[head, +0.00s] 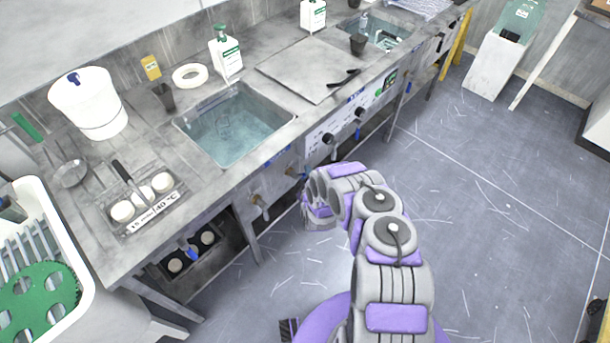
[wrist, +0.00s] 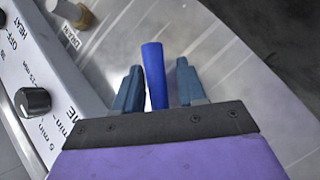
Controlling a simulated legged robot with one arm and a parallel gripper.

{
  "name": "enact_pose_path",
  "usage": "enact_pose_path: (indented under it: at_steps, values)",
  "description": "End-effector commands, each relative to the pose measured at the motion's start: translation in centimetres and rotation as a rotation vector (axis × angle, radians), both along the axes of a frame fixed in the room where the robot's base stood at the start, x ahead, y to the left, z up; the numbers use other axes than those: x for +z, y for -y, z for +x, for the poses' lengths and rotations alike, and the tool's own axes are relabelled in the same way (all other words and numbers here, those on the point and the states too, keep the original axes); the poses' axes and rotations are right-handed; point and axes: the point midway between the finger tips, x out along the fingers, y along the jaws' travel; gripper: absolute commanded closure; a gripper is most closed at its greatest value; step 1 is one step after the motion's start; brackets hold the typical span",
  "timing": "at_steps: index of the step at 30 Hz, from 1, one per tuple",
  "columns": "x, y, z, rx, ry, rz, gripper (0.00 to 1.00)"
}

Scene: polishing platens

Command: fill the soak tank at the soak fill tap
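A steel tank (head: 277,117) holding clear bluish water is sunk into the bench in the head view. I cannot read a label naming it the soak tank. A blue lever (wrist: 154,75) stands upright between my gripper's fingers in the wrist view. My gripper (wrist: 160,85) is open around it, with a gap on the right and the left finger very close. In the head view a blue tip (head: 295,173) shows at the bench front beside my arm's end, whose fingers are hidden. The tap's spout and any flow cannot be made out.
A control panel with black knobs (wrist: 33,101) is left of my gripper. Another handle (wrist: 70,10) is at the wrist view's upper left. A second water basin (head: 378,30) lies farther along the bench. A white bucket (head: 90,105) stands on the bench. The floor (head: 480,220) right is clear.

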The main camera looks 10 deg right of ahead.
Motion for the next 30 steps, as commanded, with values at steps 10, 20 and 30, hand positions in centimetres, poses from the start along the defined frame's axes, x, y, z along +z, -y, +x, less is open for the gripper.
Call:
enact_pose_path:
  at_steps: [10,20,30]
  values:
    - [0.0,0.0,0.0,-0.002,0.0,-0.001,0.94]
    - [0.0,-0.1,0.0,0.001,0.001,-0.001,1.0]
    - [0.0,-0.3,-1.5,0.004,-0.023,0.026,1.0]
